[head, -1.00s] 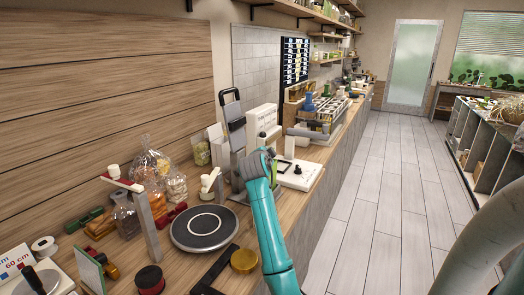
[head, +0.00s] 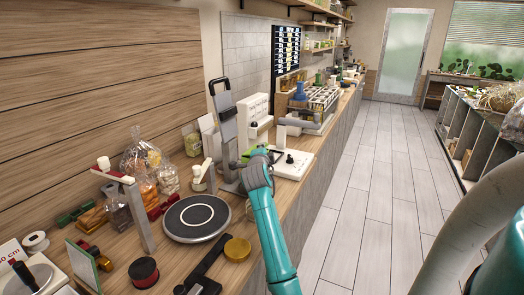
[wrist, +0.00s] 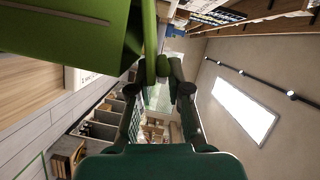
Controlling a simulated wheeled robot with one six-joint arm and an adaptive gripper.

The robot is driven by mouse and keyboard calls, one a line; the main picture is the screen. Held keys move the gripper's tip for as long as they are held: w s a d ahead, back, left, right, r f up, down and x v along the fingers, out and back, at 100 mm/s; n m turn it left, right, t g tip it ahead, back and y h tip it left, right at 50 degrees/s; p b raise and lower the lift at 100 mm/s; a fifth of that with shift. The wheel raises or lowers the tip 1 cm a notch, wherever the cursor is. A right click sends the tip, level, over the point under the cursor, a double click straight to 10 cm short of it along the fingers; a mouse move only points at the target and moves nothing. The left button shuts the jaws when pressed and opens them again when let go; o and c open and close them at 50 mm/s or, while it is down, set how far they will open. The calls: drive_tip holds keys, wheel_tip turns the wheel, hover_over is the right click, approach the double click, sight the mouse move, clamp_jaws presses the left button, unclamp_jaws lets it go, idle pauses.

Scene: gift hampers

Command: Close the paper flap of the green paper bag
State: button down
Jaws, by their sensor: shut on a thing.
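The green paper bag (wrist: 60,30) fills the upper left of the wrist view, very close to the camera. A narrow green strip of it, which looks like the paper flap (wrist: 150,35), runs down between my fingertips. My gripper (wrist: 162,68) is shut on this strip. In the head view my gripper (head: 252,160) is over the counter beside the tall grey stand. Only a small green patch of the bag (head: 258,150) shows there; my arm hides the rest. I cannot tell how far the flap is folded.
The grey stand (head: 226,125) rises just behind my gripper. A white device (head: 290,165) stands to its right. A round black plate (head: 197,216) and a gold disc (head: 237,249) lie at the counter's front. The floor (head: 375,200) at right is clear.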

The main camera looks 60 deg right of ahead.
drive_tip(key=c, duration=1.2)
unclamp_jaws()
drive_tip(key=shift+r, duration=0.1)
